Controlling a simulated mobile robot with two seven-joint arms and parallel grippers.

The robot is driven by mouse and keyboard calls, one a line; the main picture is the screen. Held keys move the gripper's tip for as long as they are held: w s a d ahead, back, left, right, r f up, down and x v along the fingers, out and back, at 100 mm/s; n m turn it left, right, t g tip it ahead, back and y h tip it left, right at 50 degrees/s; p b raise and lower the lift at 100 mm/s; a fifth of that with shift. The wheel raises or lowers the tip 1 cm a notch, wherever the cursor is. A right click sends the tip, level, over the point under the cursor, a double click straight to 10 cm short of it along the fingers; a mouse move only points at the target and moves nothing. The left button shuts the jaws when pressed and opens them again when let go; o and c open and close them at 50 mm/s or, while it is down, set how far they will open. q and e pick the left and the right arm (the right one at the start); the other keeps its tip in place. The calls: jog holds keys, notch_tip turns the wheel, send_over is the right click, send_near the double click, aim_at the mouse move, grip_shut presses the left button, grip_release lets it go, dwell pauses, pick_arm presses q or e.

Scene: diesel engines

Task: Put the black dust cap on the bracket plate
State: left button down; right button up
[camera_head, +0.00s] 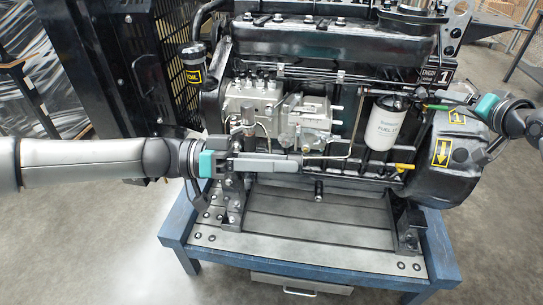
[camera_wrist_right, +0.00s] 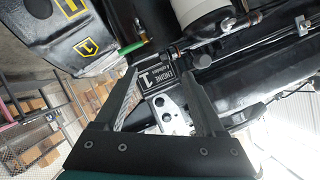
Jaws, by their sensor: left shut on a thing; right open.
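My left gripper (camera_head: 298,162) reaches in from the left, in front of the silver injection pump (camera_head: 312,125). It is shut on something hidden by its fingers. I cannot make out the black dust cap for certain in either view. My right gripper (camera_head: 445,101) is at the engine's right end, by the ENGINE 1 label (camera_head: 433,77). In the right wrist view its open, empty fingers (camera_wrist_right: 164,72) frame that label. A silver plate with holes (camera_wrist_right: 170,115) shows between them and may be the bracket plate; I cannot tell.
The engine stands on a blue-framed bench (camera_head: 300,262) with a metal top. A white fuel filter (camera_head: 385,122) hangs near the right gripper, with a yellow handle (camera_head: 404,167) below. A black flywheel housing (camera_head: 450,160) is below the right gripper. Thin pipes run near the left fingers.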

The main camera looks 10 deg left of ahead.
jog(key=a+r+n+y, duration=0.2)
jog(key=a+r, duration=0.5)
jog(key=a, duration=0.1)
jog(key=s+a+r+n+g+y, duration=0.2)
jog(key=s+a+n, duration=0.1)
jog(key=a, duration=0.7)
jog(key=s+a+r+n+g+y, duration=0.2)
jog(key=s+a, duration=0.1)
jog(key=a, duration=0.6)
jog(key=s+a+n+g+h, duration=0.1)
jog(key=s+a+n+g, duration=0.4)
jog(key=s+a, duration=0.75)
jog(key=s+a+f+n+t+h, duration=0.1)
jog(key=s+a+f+n+h, duration=0.2)
jog(key=s+n, duration=0.45)
jog(key=s+d+f+n+t+h, duration=0.1)
jog(key=s+d+n+t+h, duration=0.1)
jog(key=s+d+t+h, duration=0.35)
jog(key=shift+m+g+h, duration=0.25)
jog(key=shift+g+h, duration=0.4)
jog(key=shift+g, duration=0.2)
jog(key=x, duration=1.2)
jog(key=shift+w+d+r, duration=0.15)
jog(key=shift+w+d, duration=0.1)
jog(key=shift+d, duration=0.05)
